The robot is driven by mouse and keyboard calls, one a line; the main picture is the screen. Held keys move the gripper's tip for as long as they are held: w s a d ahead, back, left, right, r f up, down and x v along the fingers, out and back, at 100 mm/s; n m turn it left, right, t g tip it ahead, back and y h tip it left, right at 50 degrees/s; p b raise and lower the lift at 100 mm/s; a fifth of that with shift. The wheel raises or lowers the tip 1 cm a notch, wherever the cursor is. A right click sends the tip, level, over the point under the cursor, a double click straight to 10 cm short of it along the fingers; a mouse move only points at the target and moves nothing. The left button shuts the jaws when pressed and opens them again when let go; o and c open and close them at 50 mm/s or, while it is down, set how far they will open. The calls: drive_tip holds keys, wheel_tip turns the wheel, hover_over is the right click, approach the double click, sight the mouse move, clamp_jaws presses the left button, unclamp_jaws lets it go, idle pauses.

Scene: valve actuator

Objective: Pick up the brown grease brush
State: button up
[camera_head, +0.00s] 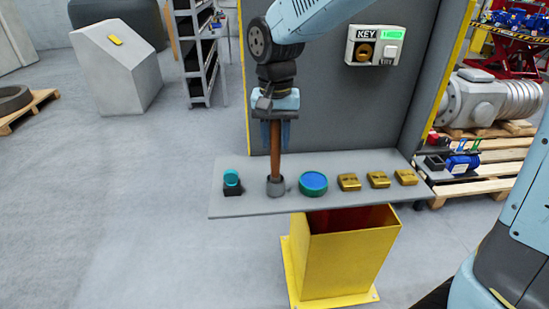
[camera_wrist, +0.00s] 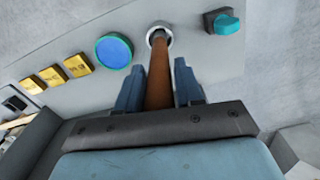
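The brown grease brush (camera_head: 275,148) stands upright, its lower end inside a small grey round holder (camera_head: 276,187) on the grey shelf (camera_head: 240,206). My gripper (camera_head: 275,145) points down from above, with its two blue fingers on either side of the brown handle. In the wrist view, the handle (camera_wrist: 158,85) runs between the fingertips (camera_wrist: 158,80) with hardly any gap on either side, so my gripper looks shut on it. The brush's lower end is hidden in the holder, whose rim (camera_wrist: 160,30) shows in the wrist view.
A teal-topped knob (camera_head: 232,178) is left of the holder. A grey panel with a key box (camera_head: 375,45) rises behind.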

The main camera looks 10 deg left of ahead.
clamp_jaws()
